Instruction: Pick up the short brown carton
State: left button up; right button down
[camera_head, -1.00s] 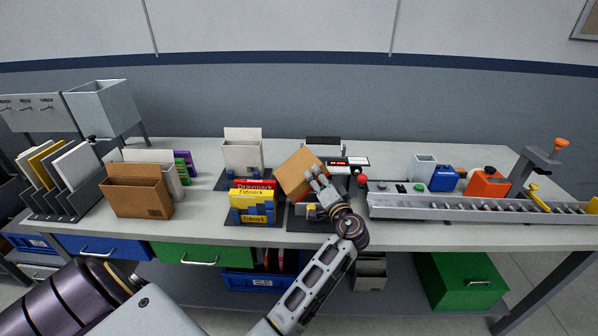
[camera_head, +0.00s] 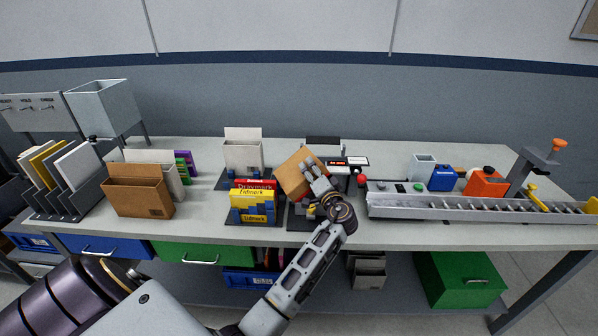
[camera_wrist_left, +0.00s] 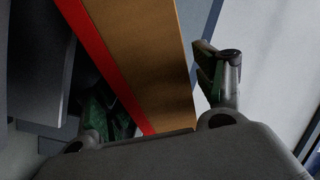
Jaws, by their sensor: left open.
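A brown carton (camera_head: 296,174) is tilted over the middle of the bench, behind my left gripper (camera_head: 316,174). In the left wrist view the carton (camera_wrist_left: 145,55) shows as a brown face with a red strip along one edge. It lies between the two spread fingers of the left gripper (camera_wrist_left: 160,95), which is open. A gap shows between the carton and the right-hand finger; contact at the left-hand finger cannot be told. The carton's underside and what supports it are hidden by the gripper and wrist. My right gripper is not in view.
A brown open holder (camera_head: 137,190) stands further left. A grey channel (camera_head: 470,207) runs along the right front. The bench's (camera_head: 400,152) back strip is mostly clear.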

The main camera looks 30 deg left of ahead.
pick_arm(q)
jog(key=shift+x, duration=1.1)
jog(key=shift+w+a, duration=0.2)
jog(key=shift+a, duration=0.15)
jog(key=shift+w+a, duration=0.15)
jog(key=shift+a, duration=0.05)
jog(key=shift+c, duration=1.3)
jog(key=c, duration=0.7)
jog(key=shift+c, duration=0.6)
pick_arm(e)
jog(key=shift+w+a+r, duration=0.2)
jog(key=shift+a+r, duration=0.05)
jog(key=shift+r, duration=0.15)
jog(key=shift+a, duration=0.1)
